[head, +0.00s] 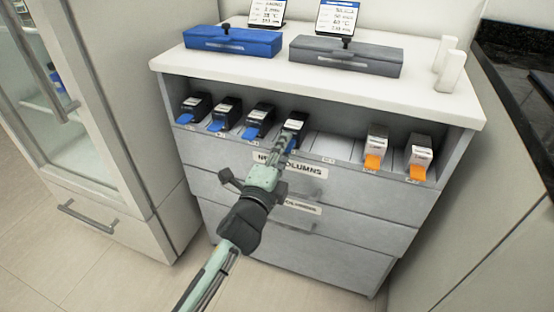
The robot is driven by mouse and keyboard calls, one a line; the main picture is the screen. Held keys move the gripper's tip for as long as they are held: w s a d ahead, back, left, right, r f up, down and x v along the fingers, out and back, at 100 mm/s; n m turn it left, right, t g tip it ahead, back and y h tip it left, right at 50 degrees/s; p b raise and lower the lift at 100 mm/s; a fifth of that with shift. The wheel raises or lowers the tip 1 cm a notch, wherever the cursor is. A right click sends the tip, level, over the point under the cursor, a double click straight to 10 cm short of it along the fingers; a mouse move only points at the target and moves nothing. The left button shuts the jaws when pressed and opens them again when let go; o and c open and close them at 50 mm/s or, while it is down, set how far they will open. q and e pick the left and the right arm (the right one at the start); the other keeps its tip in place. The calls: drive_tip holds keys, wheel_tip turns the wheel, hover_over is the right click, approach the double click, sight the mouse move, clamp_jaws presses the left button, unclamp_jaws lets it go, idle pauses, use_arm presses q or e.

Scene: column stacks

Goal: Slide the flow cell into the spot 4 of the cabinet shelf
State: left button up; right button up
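The flow cell (297,122), a dark block with a pale label and a blue front, is in the fourth position from the left on the cabinet shelf (326,146). It lines up roughly with the row of similar cells to its left. My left gripper (283,149) reaches up from below with its fingers at the blue front of this cell and appears closed on it. The fingers partly cover the front, and how deep the cell sits is hidden. My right gripper is not in view.
Several dark cells with blue fronts (227,112) fill the spots to the left. An empty spot lies to the right, then two white cells with orange fronts (376,148). Blue (232,41) and grey (345,56) cases stand on top. Drawers (330,227) are below.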

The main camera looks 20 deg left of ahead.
use_arm(q)
drive_tip(key=s, duration=1.1)
drive_tip(key=s+a+f+n+g+y, duration=0.1)
drive_tip(key=s+a+f+n+g, duration=0.2)
drive_tip(key=f, duration=0.5)
drive_tip(key=s+a+f+n+g+y, duration=0.1)
drive_tip(key=a+f+n+g+y, duration=0.2)
drive_tip(key=f+n, duration=0.35)
drive_tip(key=s+a+f+n+g+h, duration=0.2)
drive_tip(key=s+a+f+n+g, duration=0.2)
drive_tip(key=s+f, duration=0.9)
wheel_tip(320, 180, down, 2)
drive_tip(key=n+g, duration=0.3)
drive_tip(key=g, duration=0.2)
drive_tip(key=shift+s+a+f, duration=0.1)
